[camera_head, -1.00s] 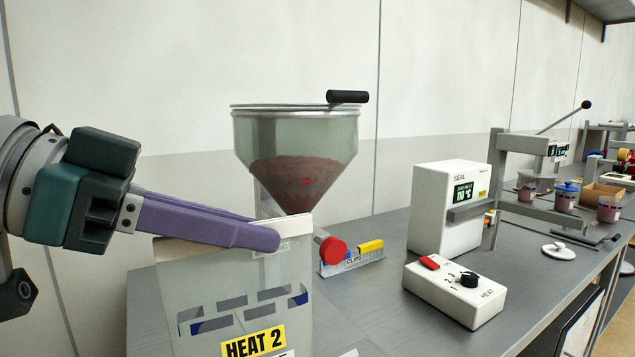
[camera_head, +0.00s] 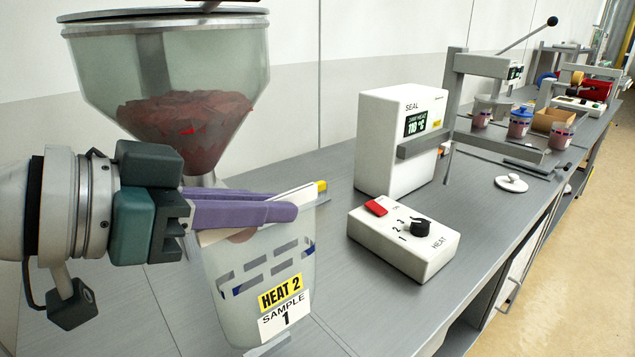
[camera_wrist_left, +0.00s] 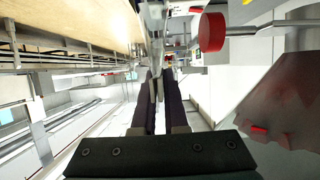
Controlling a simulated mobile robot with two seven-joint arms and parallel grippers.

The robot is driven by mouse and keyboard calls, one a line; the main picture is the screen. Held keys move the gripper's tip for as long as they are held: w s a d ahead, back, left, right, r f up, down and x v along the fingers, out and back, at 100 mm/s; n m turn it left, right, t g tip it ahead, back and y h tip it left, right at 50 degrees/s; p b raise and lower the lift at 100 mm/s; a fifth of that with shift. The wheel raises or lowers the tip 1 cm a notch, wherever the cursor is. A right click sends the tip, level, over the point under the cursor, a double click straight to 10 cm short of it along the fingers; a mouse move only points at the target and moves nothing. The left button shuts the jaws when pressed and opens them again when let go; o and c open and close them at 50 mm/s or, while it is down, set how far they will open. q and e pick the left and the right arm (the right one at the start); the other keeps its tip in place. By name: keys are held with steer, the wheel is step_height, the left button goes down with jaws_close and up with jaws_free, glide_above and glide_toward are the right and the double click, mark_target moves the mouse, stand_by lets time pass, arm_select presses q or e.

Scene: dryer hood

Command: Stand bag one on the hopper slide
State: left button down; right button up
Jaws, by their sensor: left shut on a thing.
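Bag one (camera_head: 258,262) is a clear pouch labelled "HEAT 2" and "SAMPLE 1", upright in the head view. My left gripper (camera_head: 285,211) has its purple fingers shut on the bag's white top edge. The gripper also shows in the wrist view (camera_wrist_left: 157,85), with the bag edge-on and hard to make out. The hopper (camera_head: 175,90), a clear funnel with dark red contents, stands behind and left of the bag. Its lower spout is hidden behind my gripper and bag. A grey metal piece (camera_head: 268,347) shows at the bag's foot; I cannot tell whether they touch. My right gripper is out of view.
A white sealer (camera_head: 385,145) showing 110 °C and a heat control box (camera_head: 405,240) stand on the grey bench right of the bag. Cups (camera_head: 519,124) and a lever press are farther back. In the wrist view, a red knob (camera_wrist_left: 211,31) is close beside the fingers.

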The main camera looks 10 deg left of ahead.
mark_target(271, 286)
arm_select(q)
steer(key=shift+r, duration=0.1)
steer(key=shift+f+b, duration=2.85)
steer(key=shift+f, duration=1.6)
steer(key=shift+f+b, duration=0.45)
steer(key=shift+b, duration=0.05)
steer(key=c, duration=0.9)
jaws_free()
